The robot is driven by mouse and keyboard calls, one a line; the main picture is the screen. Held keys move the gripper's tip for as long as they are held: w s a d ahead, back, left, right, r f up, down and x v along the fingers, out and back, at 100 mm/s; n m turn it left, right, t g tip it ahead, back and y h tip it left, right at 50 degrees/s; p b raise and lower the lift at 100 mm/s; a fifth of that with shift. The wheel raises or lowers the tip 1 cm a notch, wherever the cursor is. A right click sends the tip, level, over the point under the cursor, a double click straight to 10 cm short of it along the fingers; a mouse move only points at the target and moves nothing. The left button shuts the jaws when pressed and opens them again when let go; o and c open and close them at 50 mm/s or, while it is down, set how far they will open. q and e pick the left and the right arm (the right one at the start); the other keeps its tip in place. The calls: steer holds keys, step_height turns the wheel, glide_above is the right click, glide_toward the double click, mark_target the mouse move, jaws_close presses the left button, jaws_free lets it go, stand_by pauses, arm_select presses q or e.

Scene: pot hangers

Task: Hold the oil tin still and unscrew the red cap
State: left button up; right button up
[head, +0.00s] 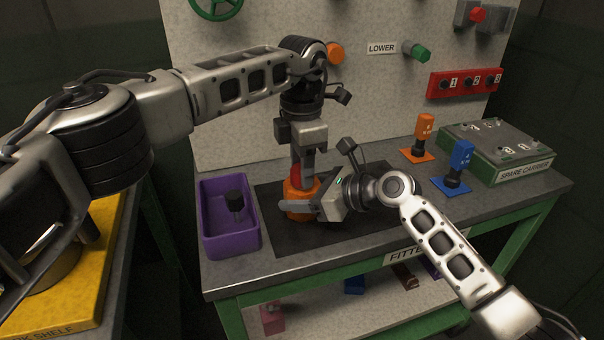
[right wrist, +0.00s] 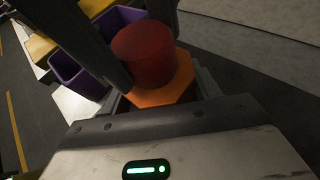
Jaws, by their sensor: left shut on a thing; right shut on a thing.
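The orange oil tin (head: 296,190) stands on the dark mat on the bench, with the red cap (head: 295,173) on top. My left gripper (head: 303,172) points straight down from above and is shut on the cap, covering part of it. My right gripper (head: 300,207) comes in low from the right and is shut on the tin's body. In the right wrist view the red cap (right wrist: 145,55) sits above the six-sided orange tin (right wrist: 165,88). Dark fingers of my left gripper flank the cap there. The front of the tin is partly hidden by my right gripper.
A purple bin (head: 249,238) with a dark knobbed object stands left of the mat (head: 285,240). Orange (head: 423,133) and blue (head: 460,158) pieces stand to the right, by the green spare carrier (head: 523,173). A panel (head: 240,110) with fittings rises behind.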

arm_select(q)
steer(key=shift+r, duration=0.25)
steer(key=shift+r, duration=1.25)
steer(key=shift+r, duration=0.1)
steer(key=shift+r, duration=1.45)
arm_select(e)
steer(key=o, duration=1.5)
